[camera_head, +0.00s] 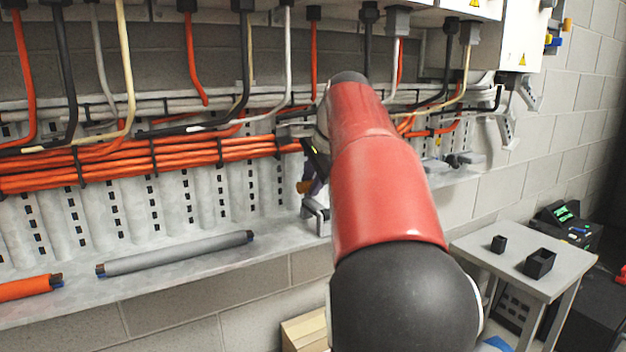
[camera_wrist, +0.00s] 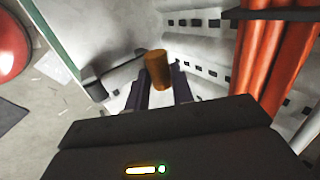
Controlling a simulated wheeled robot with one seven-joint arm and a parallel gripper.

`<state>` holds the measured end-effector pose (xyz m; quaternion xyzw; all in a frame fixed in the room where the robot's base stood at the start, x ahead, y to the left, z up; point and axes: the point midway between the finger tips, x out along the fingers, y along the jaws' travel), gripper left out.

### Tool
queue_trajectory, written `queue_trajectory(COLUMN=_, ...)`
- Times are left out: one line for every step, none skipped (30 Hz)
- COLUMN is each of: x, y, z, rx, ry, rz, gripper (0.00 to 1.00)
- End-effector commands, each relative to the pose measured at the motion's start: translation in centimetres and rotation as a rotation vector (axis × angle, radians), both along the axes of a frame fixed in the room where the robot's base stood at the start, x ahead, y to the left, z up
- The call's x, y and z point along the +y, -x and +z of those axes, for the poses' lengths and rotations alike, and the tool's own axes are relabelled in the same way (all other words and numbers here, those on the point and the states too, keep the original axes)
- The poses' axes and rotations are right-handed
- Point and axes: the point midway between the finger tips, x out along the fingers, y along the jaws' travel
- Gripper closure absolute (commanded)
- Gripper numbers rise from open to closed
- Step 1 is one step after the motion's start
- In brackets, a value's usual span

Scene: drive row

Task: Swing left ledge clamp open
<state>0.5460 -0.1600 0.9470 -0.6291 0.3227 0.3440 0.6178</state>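A ledge clamp (camera_head: 318,215) of grey metal sits on the front edge of the grey ledge, just left of my red arm. Its orange-brown handle (camera_head: 305,187) shows beside my gripper (camera_head: 312,168), which is partly hidden by my arm. In the wrist view the handle (camera_wrist: 157,70) is a short orange cylinder between the two dark fingers of my gripper (camera_wrist: 160,88). The fingers stand apart with the handle between their tips. Whether they press on it cannot be told. The clamp's jaw is mostly hidden.
Orange cable bundles (camera_head: 150,158) run along the wall above the ledge (camera_head: 190,280). A grey tube (camera_head: 175,254) and an orange tube (camera_head: 28,287) lie on it.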

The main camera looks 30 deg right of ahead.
Motion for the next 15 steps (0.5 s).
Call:
queue_trajectory(x=0.00, y=0.01, z=0.02, rx=0.000, ry=0.000, rz=0.000, gripper=0.89)
queue_trajectory(x=-0.01, y=0.02, z=0.02, rx=0.000, ry=0.000, rz=0.000, gripper=0.93)
queue_trajectory(x=-0.01, y=0.02, z=0.02, rx=0.000, ry=0.000, rz=0.000, gripper=0.98)
queue_trajectory(x=-0.01, y=0.02, z=0.02, rx=0.000, ry=0.000, rz=0.000, gripper=1.00)
queue_trajectory(x=-0.01, y=0.02, z=0.03, rx=0.000, ry=0.000, rz=0.000, gripper=1.00)
queue_trajectory(x=-0.01, y=0.02, z=0.03, rx=0.000, ry=0.000, rz=0.000, gripper=1.00)
queue_trajectory(x=-0.01, y=0.02, z=0.03, rx=0.000, ry=0.000, rz=0.000, gripper=1.00)
queue_trajectory(x=-0.01, y=0.02, z=0.03, rx=0.000, ry=0.000, rz=0.000, gripper=1.00)
queue_trajectory(x=-0.01, y=0.03, z=0.03, rx=0.000, ry=0.000, rz=0.000, gripper=1.00)
queue_trajectory(x=-0.01, y=0.04, z=0.03, rx=-0.001, ry=0.000, rz=0.000, gripper=1.00)
queue_trajectory(x=-0.02, y=0.05, z=0.02, rx=-0.003, ry=0.000, rz=0.000, gripper=1.00)
queue_trajectory(x=-0.02, y=0.07, z=0.01, rx=-0.006, ry=0.000, rz=0.000, gripper=1.00)
queue_trajectory(x=-0.02, y=0.10, z=0.01, rx=-0.010, ry=0.000, rz=0.000, gripper=1.00)
queue_trajectory(x=-0.03, y=0.14, z=0.01, rx=-0.015, ry=-0.001, rz=0.000, gripper=1.00)
queue_trajectory(x=-0.04, y=0.21, z=0.01, rx=-0.023, ry=-0.001, rz=0.000, gripper=1.00)
